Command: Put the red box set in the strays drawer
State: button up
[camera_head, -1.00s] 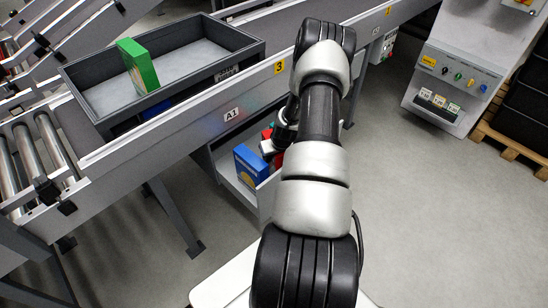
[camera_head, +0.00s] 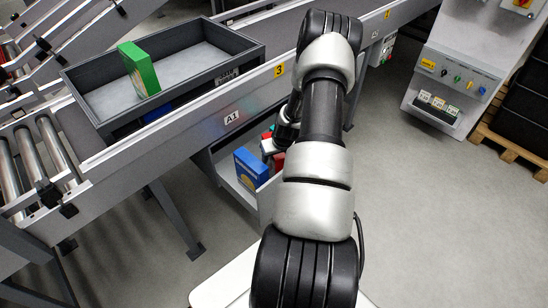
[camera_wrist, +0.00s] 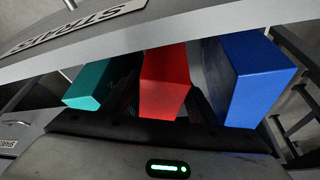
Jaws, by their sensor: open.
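The red box (camera_wrist: 165,82) stands between a teal box (camera_wrist: 90,82) and a blue box (camera_wrist: 247,78) in the wrist view. My gripper (camera_wrist: 162,98) is open. Its dark fingers show on both sides of the red box, in the gaps beside the teal and blue boxes; I cannot tell if they touch it. A grey panel labelled STRAYS (camera_wrist: 75,34) crosses the top of the wrist view. In the head view, the blue box (camera_head: 250,170) sits in an open drawer (camera_head: 234,186) below the conveyor. Only part of the red box (camera_head: 279,160) shows there, and my arm hides most of my gripper.
A grey tray (camera_head: 84,98) on the conveyor holds a green box (camera_head: 139,69). Conveyor rails (camera_head: 190,135) run above the drawer. A control panel (camera_head: 455,77) and a pallet (camera_head: 507,146) stand at the right. The floor at right is clear.

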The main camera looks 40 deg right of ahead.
jog(key=p+v, duration=0.1)
jog(key=v, duration=0.8)
jog(key=shift+p, duration=0.35)
